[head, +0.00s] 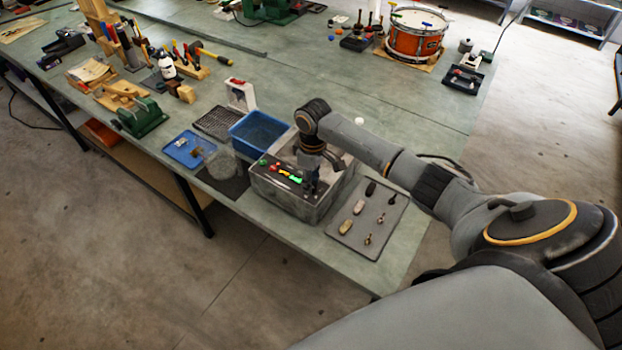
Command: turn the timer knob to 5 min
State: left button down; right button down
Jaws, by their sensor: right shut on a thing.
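A grey box-shaped machine (284,195) stands near the front edge of the bench. Its sloped front panel carries coloured controls, with a red button (275,169) and a green lit display (293,179). My right gripper (311,186) points down at the right end of this panel and is shut on the timer knob there. The gripper hides the knob, so its pointer and setting cannot be read. My left gripper is not in view.
A grey tray (354,238) with several small parts lies right of the machine. A blue bin (254,132), a mesh basket (221,163) and a blue tray (183,148) stand to its left. A drum (414,38) is far back.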

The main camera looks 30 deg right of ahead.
jog(key=shift+d+m, duration=0.1)
jog(key=shift+m, duration=0.3)
jog(key=shift+r, duration=0.1)
jog(key=c, duration=1)
grip_release()
jog(key=r, duration=1.2)
jog(key=shift+w+d, duration=0.15)
jog(key=shift+d, duration=0.1)
jog(key=shift+f, duration=0.1)
